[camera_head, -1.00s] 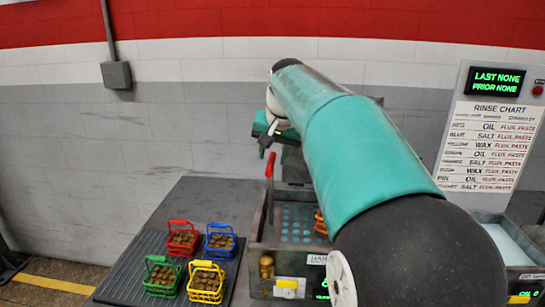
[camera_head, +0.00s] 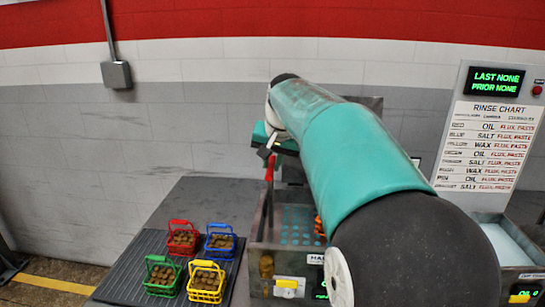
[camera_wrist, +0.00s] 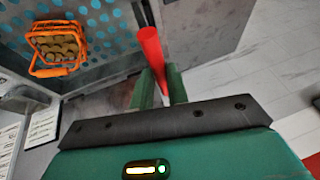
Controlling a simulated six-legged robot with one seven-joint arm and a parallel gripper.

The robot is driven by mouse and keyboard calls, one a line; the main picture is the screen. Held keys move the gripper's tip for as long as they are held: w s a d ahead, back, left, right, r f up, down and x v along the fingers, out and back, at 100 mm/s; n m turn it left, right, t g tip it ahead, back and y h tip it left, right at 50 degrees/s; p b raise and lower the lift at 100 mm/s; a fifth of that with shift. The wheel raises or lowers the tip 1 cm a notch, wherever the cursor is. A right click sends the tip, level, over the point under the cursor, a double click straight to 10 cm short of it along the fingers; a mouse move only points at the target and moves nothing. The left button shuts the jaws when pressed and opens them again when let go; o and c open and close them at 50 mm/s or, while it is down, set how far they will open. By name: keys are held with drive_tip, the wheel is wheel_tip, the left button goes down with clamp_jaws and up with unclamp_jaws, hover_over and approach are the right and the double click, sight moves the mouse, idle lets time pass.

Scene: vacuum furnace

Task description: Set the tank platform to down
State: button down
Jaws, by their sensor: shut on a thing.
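My gripper (camera_wrist: 159,88) is shut on a red lever handle (camera_wrist: 150,45), with its two green fingers on either side of it. In the head view the red lever (camera_head: 270,168) stands at the back left edge of the grey tank (camera_head: 256,262), just under my wrist. The tank platform (camera_head: 297,222) is a plate with rows of teal holes, seen inside the tank. An orange basket (camera_wrist: 57,46) of brown pieces sits on the platform; in the head view my arm mostly hides it. The lower part of the lever is hard to make out.
Red (camera_head: 182,239), blue (camera_head: 221,241), green (camera_head: 163,276) and yellow (camera_head: 206,283) baskets of brown pieces stand on a dark ribbed mat left of the tank. A rinse chart board (camera_head: 490,145) stands at the right, its screen reading LAST NONE, PRIOR NONE.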

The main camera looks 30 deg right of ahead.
sight(272, 194)
wheel_tip(272, 194, down, 10)
drive_tip(key=shift+s, duration=0.1)
drive_tip(key=c, duration=1.4)
unclamp_jaws()
drive_tip(key=shift+o, duration=0.2)
drive_tip(key=d+v, duration=0.1)
drive_tip(key=v, duration=1.3)
drive_tip(key=shift+a, duration=0.5)
drive_tip(key=s+a+f+n, duration=0.7)
drive_tip(key=s+a+f, duration=0.8)
drive_tip(key=s, duration=0.4)
drive_tip(key=shift+s+a+y, duration=0.2)
drive_tip(key=shift+a+y, duration=0.2)
drive_tip(key=shift+a, duration=0.4)
